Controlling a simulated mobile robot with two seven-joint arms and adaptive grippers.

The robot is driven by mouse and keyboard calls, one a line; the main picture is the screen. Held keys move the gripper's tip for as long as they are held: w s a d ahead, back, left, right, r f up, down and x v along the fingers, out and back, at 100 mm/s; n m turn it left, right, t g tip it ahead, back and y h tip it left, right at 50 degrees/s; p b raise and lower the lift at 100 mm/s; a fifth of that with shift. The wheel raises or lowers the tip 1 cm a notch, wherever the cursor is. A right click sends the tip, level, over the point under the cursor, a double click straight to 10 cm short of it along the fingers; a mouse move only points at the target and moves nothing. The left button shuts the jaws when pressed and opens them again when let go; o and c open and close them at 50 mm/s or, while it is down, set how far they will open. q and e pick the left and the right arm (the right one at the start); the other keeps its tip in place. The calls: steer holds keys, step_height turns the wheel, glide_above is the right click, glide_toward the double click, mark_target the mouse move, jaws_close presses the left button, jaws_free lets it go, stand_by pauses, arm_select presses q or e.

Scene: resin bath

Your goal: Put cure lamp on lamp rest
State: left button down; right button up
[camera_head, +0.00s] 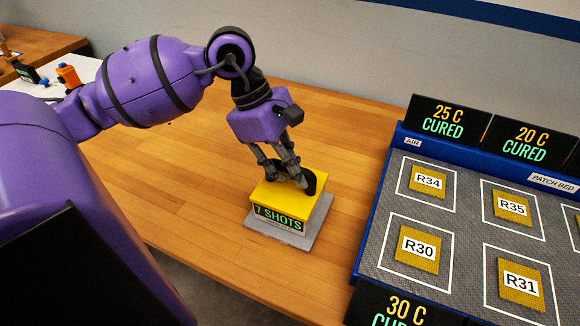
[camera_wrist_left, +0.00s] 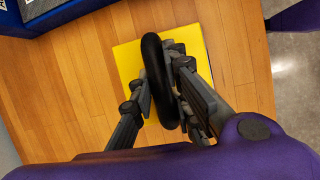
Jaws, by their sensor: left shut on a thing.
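The cure lamp appears to be the yellow-topped box (camera_head: 280,197) with a green "7 SHOTS" display on its front. It is upright over a flat grey plate (camera_head: 315,228), likely the lamp rest. I cannot tell whether they touch. My left gripper (camera_head: 301,179) points down at the top of the box and is shut on its black handle (camera_head: 311,181). In the left wrist view the black handle (camera_wrist_left: 153,65) stands between the fingers (camera_wrist_left: 160,95), with the yellow top (camera_wrist_left: 128,62) beneath. My right gripper is not in view.
A blue-framed patch bed (camera_head: 375,205) with yellow squares such as R34 (camera_head: 428,182) and "CURED" signs (camera_head: 442,121) stands to the right. Orange and dark items (camera_head: 67,75) sit at the far left. The wooden table (camera_head: 190,200) around the box is clear.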

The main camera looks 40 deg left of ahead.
arm_select(q)
steer(key=c, duration=2.1)
jaws_free()
steer(key=shift+f, duration=0.1)
steer(key=o, duration=0.5)
steer(key=shift+c, duration=0.2)
steer(key=shift+r, duration=0.3)
steer(key=v, duration=1.1)
steer(key=shift+a+r, duration=0.2)
steer(key=shift+r, duration=0.15)
